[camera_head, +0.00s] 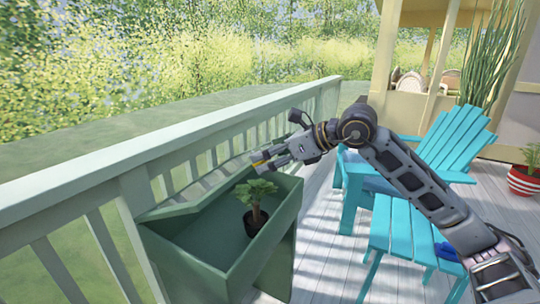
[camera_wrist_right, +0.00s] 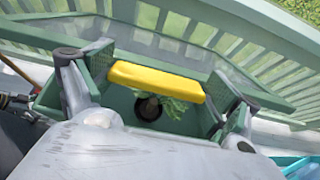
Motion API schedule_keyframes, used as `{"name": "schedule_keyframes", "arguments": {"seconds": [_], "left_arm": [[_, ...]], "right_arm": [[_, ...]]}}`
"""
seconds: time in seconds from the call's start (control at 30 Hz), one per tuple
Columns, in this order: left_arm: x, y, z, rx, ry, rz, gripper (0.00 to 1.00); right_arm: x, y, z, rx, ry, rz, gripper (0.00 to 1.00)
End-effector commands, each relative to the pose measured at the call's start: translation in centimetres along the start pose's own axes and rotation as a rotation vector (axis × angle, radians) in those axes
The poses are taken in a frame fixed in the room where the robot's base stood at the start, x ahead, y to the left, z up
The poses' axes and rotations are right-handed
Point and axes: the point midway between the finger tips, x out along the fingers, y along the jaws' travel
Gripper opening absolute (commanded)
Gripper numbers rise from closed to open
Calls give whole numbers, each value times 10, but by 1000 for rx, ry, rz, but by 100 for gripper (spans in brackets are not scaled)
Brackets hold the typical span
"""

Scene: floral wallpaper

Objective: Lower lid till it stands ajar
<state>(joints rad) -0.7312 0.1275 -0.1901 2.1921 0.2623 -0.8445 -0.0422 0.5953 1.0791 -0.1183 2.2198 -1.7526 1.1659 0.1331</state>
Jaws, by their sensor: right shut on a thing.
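A green box (camera_head: 272,246) stands beside the railing with its top open. A small potted plant (camera_head: 257,210) is inside, and it also shows in the right wrist view (camera_wrist_right: 150,108). The lid (camera_head: 186,208) appears as a green panel raised on the railing side; its exact angle is hard to tell. My right gripper (camera_head: 268,158) is above the box's far end, shut on a yellow bar-shaped handle (camera_wrist_right: 157,81) that lies between its fingers. Its fingers partly hide where the handle meets the lid. My left gripper is not in view.
The pale green railing (camera_head: 110,160) runs close along the left of the box. Bare deck (camera_head: 318,240) lies between box and footstool.

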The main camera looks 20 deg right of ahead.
Motion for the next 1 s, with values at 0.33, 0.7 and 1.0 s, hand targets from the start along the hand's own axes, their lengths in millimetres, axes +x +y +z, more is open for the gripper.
{"name": "schedule_keyframes", "arguments": {"seconds": [0.33,0.7,1.0], "left_arm": [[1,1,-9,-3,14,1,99],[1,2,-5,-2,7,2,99],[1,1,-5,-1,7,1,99]], "right_arm": [[0,0,0,0,1,-1,100],[-2,0,0,0,0,0,100],[-16,-1,0,1,1,-2,100]]}}
